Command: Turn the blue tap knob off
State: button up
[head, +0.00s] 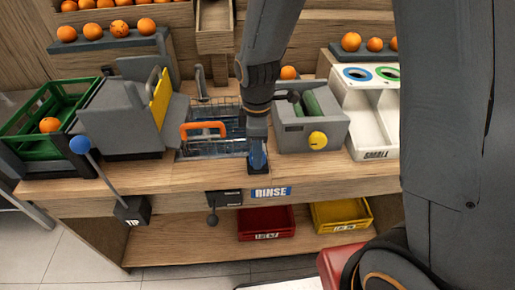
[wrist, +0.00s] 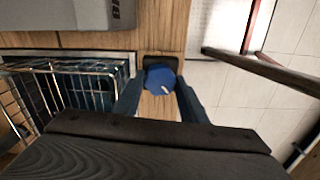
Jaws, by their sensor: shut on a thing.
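The blue tap knob (wrist: 160,80) has a pale mark on its face and sits on a dark base at the counter's front edge, by the sink. My gripper (wrist: 158,98) has one finger on each side of the knob and is shut on it. In the head view my gripper (head: 258,160) points down at the counter edge, above the RINSE label (head: 271,192), and hides most of the knob. The sink with its wire rack (head: 215,140) lies just left of my gripper. Whether water runs cannot be told.
A grey box with a yellow knob (head: 317,139) stands close on the right. An orange handle (head: 203,130) rises over the sink. A blue-balled lever (head: 80,145) leans at the left. Red (head: 266,222) and yellow (head: 341,214) crates sit on the lower shelf.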

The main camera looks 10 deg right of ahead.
jog(key=m+p, duration=0.1)
jog(key=m, duration=0.3)
jog(key=shift+r+p, duration=0.1)
jog(key=shift+p, duration=0.3)
jog(key=shift+m+p, duration=0.5)
jog(key=shift+m, duration=1.3)
jog(key=o, duration=1.1)
jog(key=shift+c, duration=0.2)
jog(key=shift+r+b, duration=0.8)
jog(key=shift+r, duration=3.05)
